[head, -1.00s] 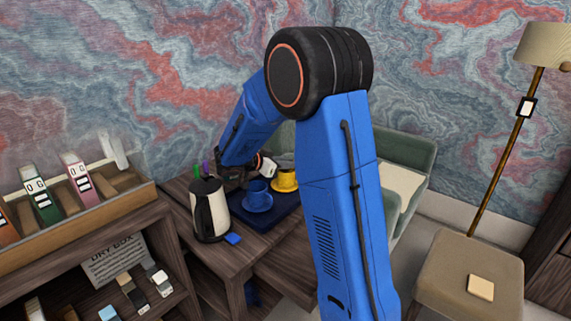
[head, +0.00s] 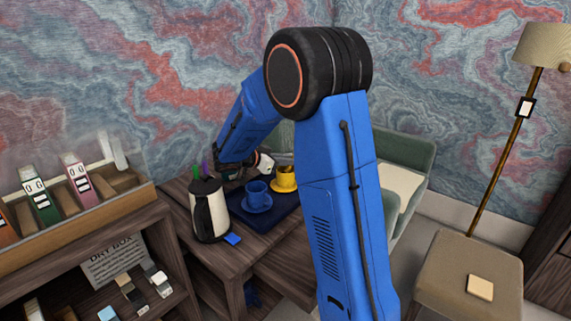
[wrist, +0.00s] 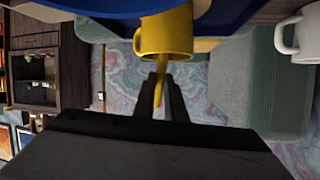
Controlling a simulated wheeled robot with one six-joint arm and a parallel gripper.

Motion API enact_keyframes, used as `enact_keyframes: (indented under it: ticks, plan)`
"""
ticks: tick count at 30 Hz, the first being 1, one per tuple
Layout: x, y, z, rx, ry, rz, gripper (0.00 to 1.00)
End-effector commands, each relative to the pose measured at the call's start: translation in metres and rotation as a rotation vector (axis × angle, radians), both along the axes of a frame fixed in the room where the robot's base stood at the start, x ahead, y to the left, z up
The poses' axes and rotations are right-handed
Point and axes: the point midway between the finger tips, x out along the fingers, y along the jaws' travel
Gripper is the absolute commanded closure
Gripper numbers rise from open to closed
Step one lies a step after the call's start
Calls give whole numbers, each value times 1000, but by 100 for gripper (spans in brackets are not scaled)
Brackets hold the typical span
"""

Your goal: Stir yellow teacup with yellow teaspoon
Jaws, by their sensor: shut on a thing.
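The yellow teacup (head: 284,176) stands upright on a yellow saucer (head: 285,188) at the back of the dark blue tray. The wrist view, which looks upside down, shows the teacup (wrist: 165,35) just beyond my fingers. My gripper (wrist: 163,95) is shut on the yellow teaspoon (wrist: 158,92). The spoon reaches from between the fingers to the cup's rim; I cannot tell how deep its tip sits.
A blue teacup (head: 257,189) on a blue saucer (head: 258,204) stands in front of the yellow one on the tray (head: 279,214). A white and black kettle (head: 210,211) stands at left, with a small blue object (head: 233,239) beside it. A white mug (wrist: 300,35) shows in the wrist view.

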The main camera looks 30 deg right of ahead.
Motion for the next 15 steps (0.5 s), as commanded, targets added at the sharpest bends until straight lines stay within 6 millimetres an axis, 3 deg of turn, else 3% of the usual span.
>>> enact_keyframes:
  ticks: [15]
  plan:
    - [-2,-13,31,0,-1,0,100]
